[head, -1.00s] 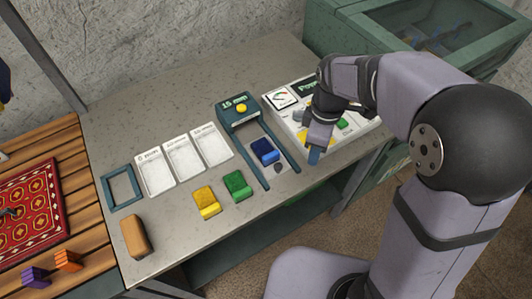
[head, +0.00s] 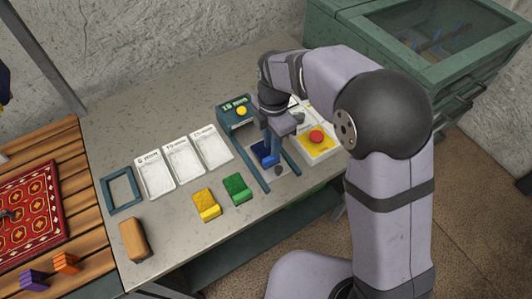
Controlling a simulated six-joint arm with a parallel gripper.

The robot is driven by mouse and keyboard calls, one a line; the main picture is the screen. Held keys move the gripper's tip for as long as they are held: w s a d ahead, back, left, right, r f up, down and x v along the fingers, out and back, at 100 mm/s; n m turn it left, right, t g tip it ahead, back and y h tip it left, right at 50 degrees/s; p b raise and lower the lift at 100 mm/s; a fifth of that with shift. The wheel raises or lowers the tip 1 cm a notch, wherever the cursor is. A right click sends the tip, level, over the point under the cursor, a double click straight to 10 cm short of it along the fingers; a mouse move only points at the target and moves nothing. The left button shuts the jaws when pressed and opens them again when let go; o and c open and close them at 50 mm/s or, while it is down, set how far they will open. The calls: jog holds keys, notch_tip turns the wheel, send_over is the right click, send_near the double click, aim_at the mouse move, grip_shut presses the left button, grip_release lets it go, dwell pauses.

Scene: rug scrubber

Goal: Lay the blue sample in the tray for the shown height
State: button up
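The blue sample (head: 258,148) sits in the slot of the gauge (head: 236,118), between its two dark rails. The gauge's display appears to read 15 mm. My gripper (head: 271,150) points down over the blue sample, with its fingers at the sample's right side. I cannot tell whether they grip it. Three white trays stand in a row to the left: the left tray (head: 154,181), the middle tray (head: 184,165) and the right tray (head: 213,150). Their labels are small; the right one seems to read 15 mm.
A green sample (head: 238,189) and a yellow sample (head: 207,204) lie in front of the trays. A tan block (head: 134,240) and a teal frame (head: 121,190) are at the left. A panel with a red button (head: 316,137) stands right of the gauge, partly hidden by my arm.

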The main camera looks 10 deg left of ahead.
aim_at(262, 154)
jog(key=shift+f+p, duration=1.1)
jog(key=shift+f, duration=1.55)
jog(key=shift+a, duration=0.1)
grip_shut()
